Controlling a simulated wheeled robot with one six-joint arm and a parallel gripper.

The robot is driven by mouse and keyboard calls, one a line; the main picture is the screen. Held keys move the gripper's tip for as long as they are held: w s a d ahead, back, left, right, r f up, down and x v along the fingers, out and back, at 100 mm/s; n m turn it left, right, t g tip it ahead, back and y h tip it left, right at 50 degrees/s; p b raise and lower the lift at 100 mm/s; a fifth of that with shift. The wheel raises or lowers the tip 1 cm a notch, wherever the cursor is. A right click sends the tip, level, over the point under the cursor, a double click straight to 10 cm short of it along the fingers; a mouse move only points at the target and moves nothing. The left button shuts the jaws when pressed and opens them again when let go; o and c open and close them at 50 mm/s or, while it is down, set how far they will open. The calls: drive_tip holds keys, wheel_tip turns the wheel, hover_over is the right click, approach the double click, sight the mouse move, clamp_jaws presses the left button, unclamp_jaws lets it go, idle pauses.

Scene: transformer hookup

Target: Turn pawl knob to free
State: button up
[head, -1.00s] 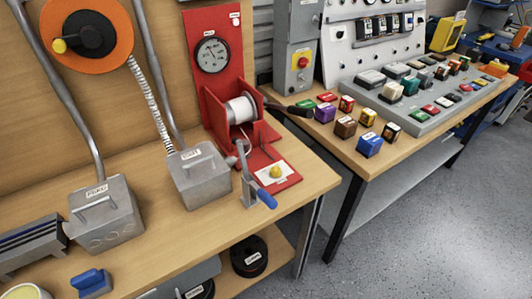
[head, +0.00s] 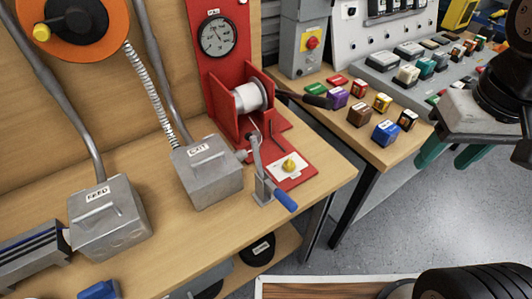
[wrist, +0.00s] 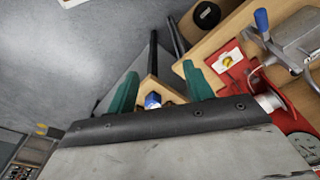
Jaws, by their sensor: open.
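The pawl knob is a small yellow knob (head: 289,165) on a white plate on the red winch base (head: 303,175), at the bench's right end. It also shows in the wrist view (wrist: 228,61), to the right of my fingers. A crank with a blue handle (head: 285,201) stands just in front of the plate. My gripper (head: 452,158) is at the right of the head view, over the floor and well apart from the knob. Its green fingers are spread and empty in the wrist view (wrist: 160,78).
The red winch stand carries a white drum (head: 250,97) and a gauge (head: 217,35). A grey box (head: 207,175) stands left of the crank. Coloured blocks such as a blue one (head: 386,133) sit on the second bench. Floor between benches and gripper is open.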

drive_tip(key=w+a+f, duration=0.4)
drive_tip(key=w+a, duration=0.4)
drive_tip(key=w, duration=0.4)
drive_tip(key=m+g, duration=0.1)
drive_tip(key=m, duration=0.1)
hover_over(289, 161)
drive_tip(key=f, duration=1)
drive_tip(key=shift+d+f, duration=0.2)
drive_tip(key=shift+f, duration=0.05)
drive_tip(key=shift+a+f, duration=0.15)
drive_tip(key=shift+f, duration=0.2)
wheel_tip(289, 161, down, 7)
drive_tip(key=shift+f, duration=0.2)
drive_tip(key=c, duration=1)
